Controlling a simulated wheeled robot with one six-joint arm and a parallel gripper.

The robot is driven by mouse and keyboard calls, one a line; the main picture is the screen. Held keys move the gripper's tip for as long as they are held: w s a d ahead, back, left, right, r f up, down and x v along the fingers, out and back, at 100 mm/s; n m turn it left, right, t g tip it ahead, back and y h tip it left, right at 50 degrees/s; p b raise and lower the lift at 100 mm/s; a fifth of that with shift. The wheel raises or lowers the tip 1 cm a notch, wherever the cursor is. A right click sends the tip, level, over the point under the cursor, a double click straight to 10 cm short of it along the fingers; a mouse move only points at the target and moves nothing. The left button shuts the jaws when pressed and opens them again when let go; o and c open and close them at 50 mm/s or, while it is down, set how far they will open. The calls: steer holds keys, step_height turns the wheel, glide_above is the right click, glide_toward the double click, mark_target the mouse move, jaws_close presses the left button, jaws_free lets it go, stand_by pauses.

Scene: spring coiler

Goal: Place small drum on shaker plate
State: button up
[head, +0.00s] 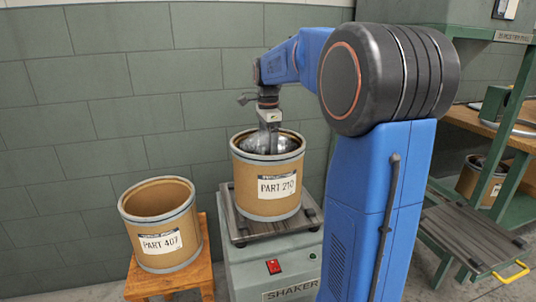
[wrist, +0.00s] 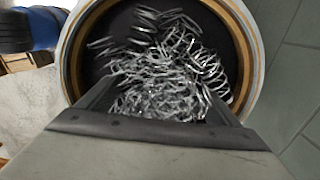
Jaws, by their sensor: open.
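A brown drum labelled PART 210 (head: 272,198) stands upright on the dark shaker plate (head: 240,233), on top of the grey-green shaker. Shiny metal coils (head: 283,144) show inside it. My gripper (head: 267,148) points down at the drum's open top, with its tip at the mouth. In the wrist view, my open gripper (wrist: 158,108) spans the near part of the drum, above or among the loose coils (wrist: 165,70). The drum's rim (wrist: 258,50) curves around them, and its near edge is hidden by my gripper. I cannot tell whether the fingers touch the drum wall.
An empty-looking drum labelled PART 407 (head: 158,226) stands on a wooden stool (head: 187,276) to the left. Another drum (head: 477,178) sits by the green-framed bench (head: 505,145) at right, behind a dark slatted platform (head: 470,236) with a yellow handle. A block wall is close behind.

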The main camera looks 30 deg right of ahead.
step_height(320, 180, up, 11)
steer(key=shift+f, duration=0.2)
stand_by(0.6)
